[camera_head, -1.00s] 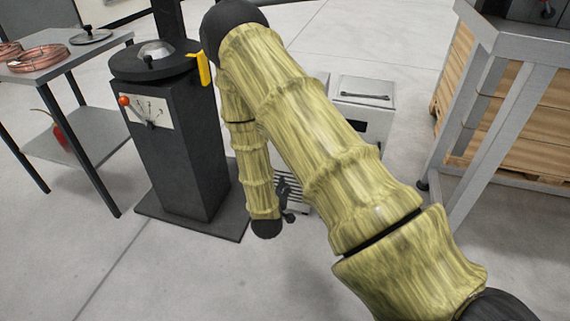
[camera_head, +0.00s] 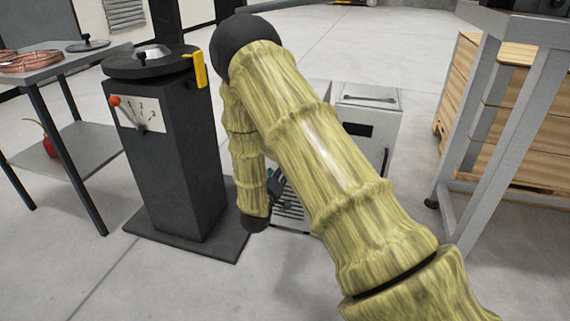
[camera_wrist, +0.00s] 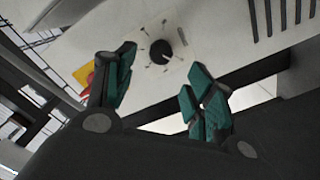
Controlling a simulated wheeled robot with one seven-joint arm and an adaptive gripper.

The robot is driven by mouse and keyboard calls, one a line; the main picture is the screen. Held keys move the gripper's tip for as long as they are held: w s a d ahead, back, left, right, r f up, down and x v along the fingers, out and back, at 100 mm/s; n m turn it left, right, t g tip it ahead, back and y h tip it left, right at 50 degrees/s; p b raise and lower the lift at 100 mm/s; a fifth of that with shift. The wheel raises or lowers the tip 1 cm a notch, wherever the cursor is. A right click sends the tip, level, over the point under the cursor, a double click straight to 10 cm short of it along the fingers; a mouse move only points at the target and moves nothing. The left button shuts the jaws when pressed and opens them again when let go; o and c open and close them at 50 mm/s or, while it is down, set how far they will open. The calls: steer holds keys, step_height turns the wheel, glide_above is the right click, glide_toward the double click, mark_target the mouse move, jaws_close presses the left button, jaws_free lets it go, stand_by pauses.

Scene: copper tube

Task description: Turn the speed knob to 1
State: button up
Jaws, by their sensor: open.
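The round black speed knob (camera_wrist: 160,53) shows in the wrist view, on a pale panel with small marks around it. A light pointer line shows on it, but I cannot read the mark it faces. My gripper (camera_wrist: 163,78) is open and empty, its green-padded fingers on either side of the knob in the picture and apart from it. In the head view only a small dark and green part of my gripper (camera_head: 274,184) shows beside my arm. The knob is hidden there.
A white cabinet (camera_head: 378,135) stands behind my arm. A dark pedestal (camera_head: 175,175) with a red-balled lever and numbered plate stands left. A metal table (camera_head: 60,65) is at far left, and a grey frame (camera_head: 505,115) with wooden crates at right.

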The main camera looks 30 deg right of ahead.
steer(key=b+x, duration=0.3)
steer(key=x, duration=0.5)
steer(key=shift+w+d, duration=0.1)
steer(key=shift+w, duration=0.05)
steer(key=c, duration=1)
